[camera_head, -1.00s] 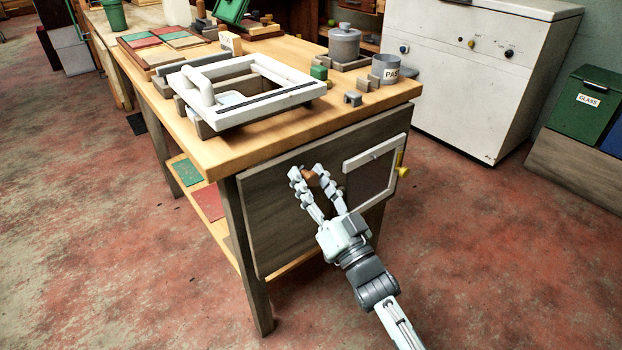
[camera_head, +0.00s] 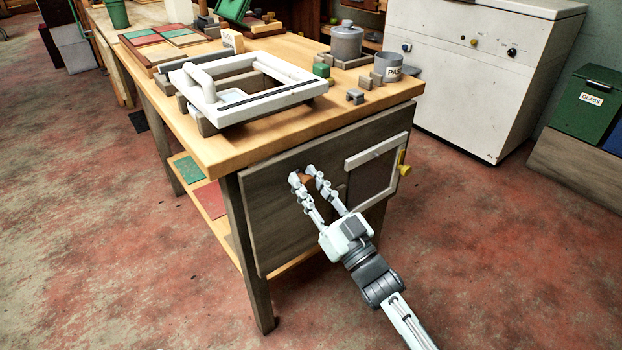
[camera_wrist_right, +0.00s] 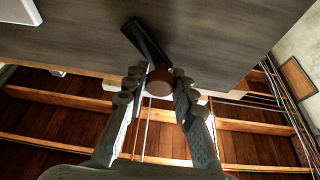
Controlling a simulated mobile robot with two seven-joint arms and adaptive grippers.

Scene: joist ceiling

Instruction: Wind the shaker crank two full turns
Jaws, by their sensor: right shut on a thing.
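The crank has a brown knob (camera_head: 306,180) in front of a dark wooden panel (camera_head: 262,215) on the bench end. In the right wrist view the knob (camera_wrist_right: 159,82) sits at the end of a dark crank arm (camera_wrist_right: 146,41) that slants up and left across the panel. My right gripper (camera_head: 307,174) is shut on the knob, with one finger on each side of it. The fingers (camera_wrist_right: 155,80) also show around the knob in the right wrist view. The shaker, a white frame (camera_head: 255,100), rests on the bench top. My left gripper is out of view.
The wooden bench (camera_head: 225,155) holds a grey pot (camera_head: 346,42) and a labelled grey cup (camera_head: 388,66). A white cabinet (camera_head: 470,80) stands behind. The red floor in front is clear.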

